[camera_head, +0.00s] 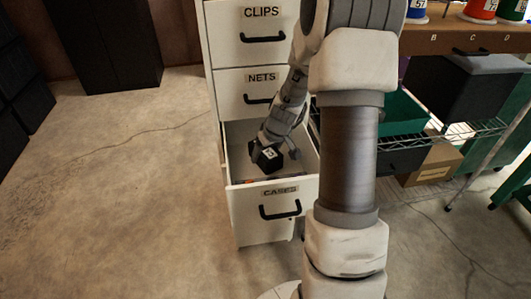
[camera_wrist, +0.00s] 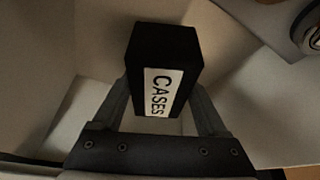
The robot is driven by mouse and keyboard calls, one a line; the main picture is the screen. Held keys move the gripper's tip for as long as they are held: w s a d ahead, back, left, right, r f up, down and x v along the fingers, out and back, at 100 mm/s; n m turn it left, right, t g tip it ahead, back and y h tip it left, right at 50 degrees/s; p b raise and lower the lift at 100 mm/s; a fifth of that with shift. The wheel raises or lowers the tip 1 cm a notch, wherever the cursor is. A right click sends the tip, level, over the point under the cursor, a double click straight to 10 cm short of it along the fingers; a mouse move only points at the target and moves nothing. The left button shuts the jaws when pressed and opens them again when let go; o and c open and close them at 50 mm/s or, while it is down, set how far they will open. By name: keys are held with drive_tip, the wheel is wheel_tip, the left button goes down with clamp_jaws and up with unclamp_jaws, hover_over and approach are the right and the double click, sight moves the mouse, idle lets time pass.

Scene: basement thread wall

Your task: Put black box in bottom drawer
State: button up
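A small black box (camera_head: 267,156) with a white label is in my gripper (camera_head: 277,147), over the open bottom drawer (camera_head: 270,203) labelled CASES. In the wrist view the black box (camera_wrist: 163,62) sits between the two fingers of my gripper (camera_wrist: 163,110), and its label reads CASES. The fingers touch or nearly touch its sides. The box appears inside or just above the drawer opening; its exact height over the drawer floor cannot be told. My arm hides the drawer's right side.
Above are shut drawers labelled NETS (camera_head: 259,88) and CLIPS (camera_head: 262,30). At right a wire shelf (camera_head: 470,130) holds a green bin (camera_head: 402,113), a dark box (camera_head: 455,90) and a cardboard box (camera_head: 432,165). Bare concrete floor (camera_head: 120,200) lies to the left.

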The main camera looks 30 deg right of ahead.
drive_tip(key=o, duration=0.3)
drive_tip(key=shift+r, duration=0.1)
drive_tip(key=shift+r+p, duration=0.65)
drive_tip(key=shift+p, duration=0.15)
drive_tip(key=p+v, duration=0.3)
drive_tip(key=v, duration=0.8)
drive_tip(key=shift+s+r, duration=0.25)
drive_tip(key=shift+r, duration=0.1)
